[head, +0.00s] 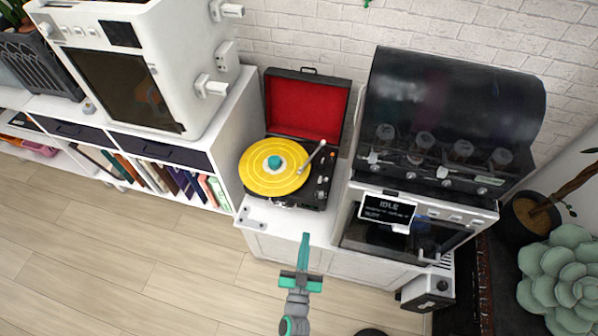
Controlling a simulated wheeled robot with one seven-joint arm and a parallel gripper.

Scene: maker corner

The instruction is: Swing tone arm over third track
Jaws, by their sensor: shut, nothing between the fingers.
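A record player with an open black case (323,193) and a red-lined lid (305,106) stands on a white cabinet. A yellow record (264,183) with a teal label (274,163) lies on its platter. The pale tone arm (314,157) is at the right of the record, angled from upper right to lower left, its head near the record's right edge. I cannot tell whether it touches the record. My gripper (305,238) is shut and empty, in front of the record player and apart from it.
A white 3D-printer-like machine (185,65) stands at left over a bookshelf (160,180). A dark-hooded machine (440,110) with a screen reading "IDLE" (388,208) stands close at right. Plants are at far right. The wooden floor (150,265) at left is clear.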

